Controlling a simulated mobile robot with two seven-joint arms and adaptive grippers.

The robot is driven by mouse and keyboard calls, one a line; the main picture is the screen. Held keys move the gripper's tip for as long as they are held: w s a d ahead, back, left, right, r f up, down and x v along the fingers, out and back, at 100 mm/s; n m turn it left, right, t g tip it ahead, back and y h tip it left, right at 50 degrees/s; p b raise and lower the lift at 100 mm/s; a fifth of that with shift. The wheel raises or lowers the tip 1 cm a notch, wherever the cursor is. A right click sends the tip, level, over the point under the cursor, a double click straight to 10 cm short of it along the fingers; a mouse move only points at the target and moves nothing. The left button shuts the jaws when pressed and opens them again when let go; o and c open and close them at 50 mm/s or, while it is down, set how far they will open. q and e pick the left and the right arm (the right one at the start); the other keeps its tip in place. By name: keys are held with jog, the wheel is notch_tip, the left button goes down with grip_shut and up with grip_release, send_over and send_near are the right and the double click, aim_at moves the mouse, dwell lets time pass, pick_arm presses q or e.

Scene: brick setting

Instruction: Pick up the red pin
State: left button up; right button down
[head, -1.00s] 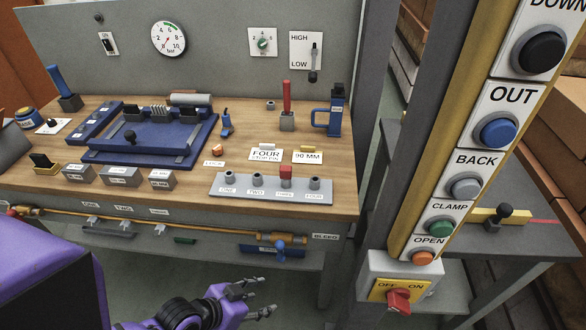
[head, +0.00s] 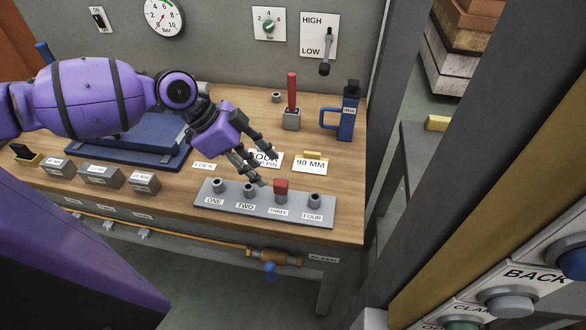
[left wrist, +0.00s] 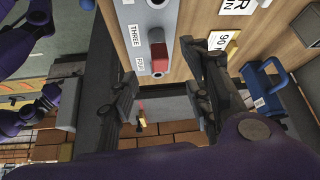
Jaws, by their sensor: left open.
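The red pin (head: 281,187) stands upright in the hole marked THREE of a grey holder plate (head: 236,207) near the bench's front edge. It also shows in the left wrist view (left wrist: 158,57), between and beyond my fingers. My left gripper (head: 265,163) is open and empty, reaching down from the left. Its fingertips are just behind and left of the pin, seemingly above the plate; contact is not visible. In the left wrist view my left gripper (left wrist: 158,85) has its fingers wide apart. Purple and dark parts at that view's left edge seem to be my other arm; its jaw state is unclear.
A red-handled tool (head: 292,92) in a grey block and a blue-handled device (head: 346,115) stand behind. A 90 MM card (head: 310,164) lies near the pin. Holes ONE, TWO and FOUR look empty. A post with push buttons (head: 509,301) stands at right.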

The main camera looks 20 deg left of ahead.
aim_at(277, 182)
pick_arm(q)
jog(key=shift+s+d+f, duration=0.1)
jog(key=shift+d+f, duration=0.3)
jog(key=shift+f, duration=0.2)
jog(key=shift+d+f, duration=0.4)
jog(key=shift+f, duration=0.15)
jog(key=shift+w+d+f, duration=0.3)
jog(key=shift+d+f, duration=0.05)
jog(key=shift+f, duration=0.15)
jog(key=shift+w+d+f, duration=0.3)
jog(key=shift+d+f, duration=0.05)
jog(key=shift+f, duration=0.1)
jog(key=shift+x, duration=0.85)
jog(key=shift+w+f, duration=0.1)
jog(key=shift+f, duration=0.1)
jog(key=shift+c, duration=1.2)
grip_shut()
pick_arm(e)
jog(key=s, duration=0.1)
jog(key=s+f, duration=0.1)
jog(key=s, duration=0.1)
jog(key=shift+s+d+f, duration=0.15)
jog(key=shift+f, duration=0.25)
pick_arm(q)
jog(key=shift+r, duration=0.1)
